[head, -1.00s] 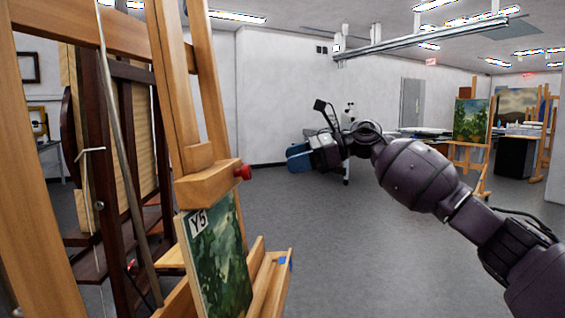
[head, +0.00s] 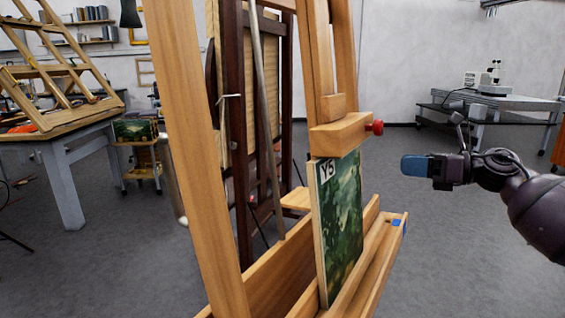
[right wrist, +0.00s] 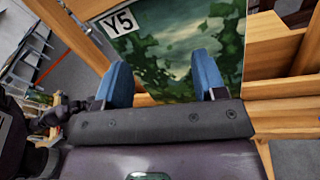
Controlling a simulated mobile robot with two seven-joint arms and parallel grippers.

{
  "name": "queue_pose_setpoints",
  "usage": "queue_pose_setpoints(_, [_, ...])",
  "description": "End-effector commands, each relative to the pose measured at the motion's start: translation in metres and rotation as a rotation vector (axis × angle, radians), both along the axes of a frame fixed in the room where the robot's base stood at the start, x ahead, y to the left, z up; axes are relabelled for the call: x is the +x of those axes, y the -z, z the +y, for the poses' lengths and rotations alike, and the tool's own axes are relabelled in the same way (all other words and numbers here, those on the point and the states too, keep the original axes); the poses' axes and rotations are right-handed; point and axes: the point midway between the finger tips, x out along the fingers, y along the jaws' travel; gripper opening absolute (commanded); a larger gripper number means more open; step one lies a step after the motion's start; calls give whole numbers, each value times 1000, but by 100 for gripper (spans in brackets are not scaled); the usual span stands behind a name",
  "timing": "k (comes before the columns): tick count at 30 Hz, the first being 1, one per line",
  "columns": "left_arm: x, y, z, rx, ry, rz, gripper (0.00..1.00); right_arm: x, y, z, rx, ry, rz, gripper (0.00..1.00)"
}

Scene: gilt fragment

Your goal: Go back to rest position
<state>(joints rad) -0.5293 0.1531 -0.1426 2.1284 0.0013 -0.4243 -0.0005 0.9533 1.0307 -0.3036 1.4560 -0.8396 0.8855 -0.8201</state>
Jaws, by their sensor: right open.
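My right gripper (head: 414,166) is to the right of the wooden easel in the head view, with its blue fingertips pointing left. In the right wrist view its two blue fingers (right wrist: 163,82) are apart with nothing between them. Beyond them is a green landscape painting (right wrist: 180,40) marked Y5. In the head view this painting (head: 340,225) stands upright on the ledge of the easel (head: 190,150), under a wooden clamp with a red knob (head: 375,127). The gripper is apart from the painting. My left gripper is not in view.
A dark wooden easel (head: 233,120) stands behind the near one. A table (head: 60,150) with a wooden frame on it is at left, beside a small cart (head: 141,165). A table with a microscope (head: 492,78) is at back right. Grey floor is open at right.

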Motion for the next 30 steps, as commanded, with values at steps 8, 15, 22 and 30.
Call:
queue_pose_setpoints(8, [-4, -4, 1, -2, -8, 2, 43, -33, 89, 25, 370, 84, 313, 64])
queue_pose_setpoints(15, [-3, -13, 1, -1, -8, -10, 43, -71, 158, 32, 692, 200, 599, 64])
queue_pose_setpoints(22, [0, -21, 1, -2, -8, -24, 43, -118, 222, 29, 1010, 344, 876, 64])
queue_pose_setpoints(30, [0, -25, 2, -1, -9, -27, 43, -188, 292, 20, 1393, 549, 1185, 64])
